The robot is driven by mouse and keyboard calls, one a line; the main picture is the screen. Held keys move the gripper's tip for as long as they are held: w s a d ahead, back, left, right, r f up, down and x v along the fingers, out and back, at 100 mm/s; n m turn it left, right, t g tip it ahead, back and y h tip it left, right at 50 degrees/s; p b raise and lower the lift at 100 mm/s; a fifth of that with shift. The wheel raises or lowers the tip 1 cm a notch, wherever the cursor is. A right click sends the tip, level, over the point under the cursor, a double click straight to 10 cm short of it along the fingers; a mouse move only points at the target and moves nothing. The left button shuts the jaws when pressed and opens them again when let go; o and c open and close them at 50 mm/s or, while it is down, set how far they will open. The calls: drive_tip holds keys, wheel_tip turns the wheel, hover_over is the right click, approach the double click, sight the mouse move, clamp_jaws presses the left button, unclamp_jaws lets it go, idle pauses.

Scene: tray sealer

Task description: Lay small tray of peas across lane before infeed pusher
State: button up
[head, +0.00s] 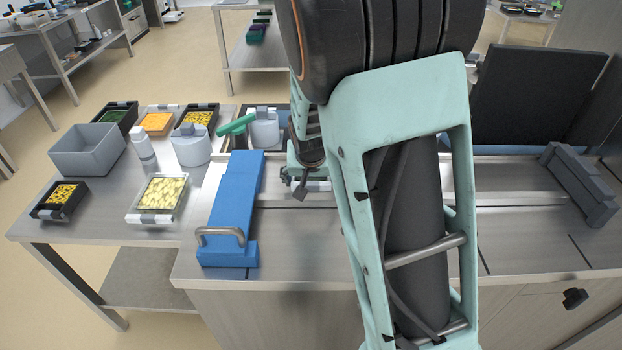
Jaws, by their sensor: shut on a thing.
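My gripper (306,172) is low over the steel lane (520,199), just right of the blue pusher block (234,205) with its metal handle. It is shut on a small tray (314,186), of which only a pale grey and white edge shows. My arm hides the rest of this tray, so I cannot see its contents or whether it touches the lane. A black tray with dark green contents (115,114) stands at the back left of the side table.
Trays of yellow food (160,194), (62,196) and orange food (157,123), a grey bin (87,150), a white bottle (142,146) and white tubs (191,147) crowd the left table. A dark grey block (580,184) stands at the lane's right. A black panel (535,95) rises behind.

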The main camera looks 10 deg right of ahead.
idle(0.4)
drive_tip(key=o, duration=1.4)
drive_tip(key=shift+c, duration=1.3)
wheel_tip(320, 180, up, 7)
drive_tip(key=p, duration=0.6)
